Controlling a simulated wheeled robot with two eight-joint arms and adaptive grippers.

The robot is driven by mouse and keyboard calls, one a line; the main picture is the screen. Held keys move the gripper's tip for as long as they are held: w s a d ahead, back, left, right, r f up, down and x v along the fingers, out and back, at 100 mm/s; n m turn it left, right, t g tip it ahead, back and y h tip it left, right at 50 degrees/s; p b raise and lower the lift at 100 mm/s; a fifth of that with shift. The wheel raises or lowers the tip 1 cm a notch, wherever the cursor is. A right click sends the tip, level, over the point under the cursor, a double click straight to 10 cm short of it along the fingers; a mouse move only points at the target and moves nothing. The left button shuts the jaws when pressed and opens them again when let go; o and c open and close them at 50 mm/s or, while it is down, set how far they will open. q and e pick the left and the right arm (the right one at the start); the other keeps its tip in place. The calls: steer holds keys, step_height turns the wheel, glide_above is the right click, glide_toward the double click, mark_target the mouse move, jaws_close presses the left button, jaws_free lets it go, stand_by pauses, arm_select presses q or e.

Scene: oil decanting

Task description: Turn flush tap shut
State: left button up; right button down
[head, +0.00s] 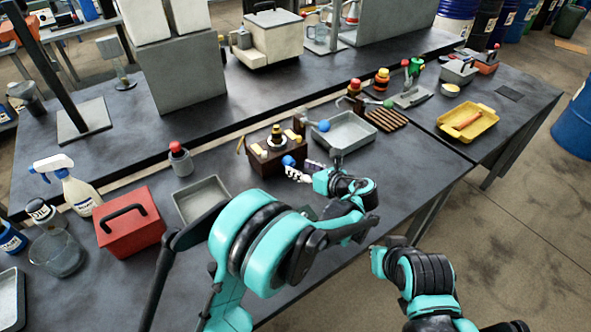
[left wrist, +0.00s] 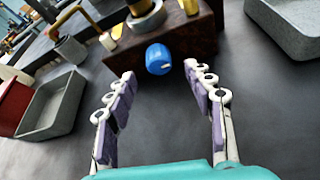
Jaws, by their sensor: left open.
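My left gripper (head: 297,173) is close in front of the knob. In the left wrist view its fingers (left wrist: 159,72) are spread wide, one on each side and just short of the knob, with nothing between them. My right gripper is not visible; only part of my right arm shows at lower right.
A grey tray (head: 345,147) stands right of the unit, beside another blue knob (head: 323,126). A smaller grey tray (head: 201,190) and a red box (head: 130,236) stand left. A wooden rack (head: 386,119) and yellow tray (head: 486,128) lie farther right. Bench before the unit is clear.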

mark_target(292, 165)
arm_select(q)
steer(key=b+x, duration=0.1)
steer(key=x, duration=0.3)
steer(key=c, duration=1.2)
steer(key=shift+o, duration=0.2)
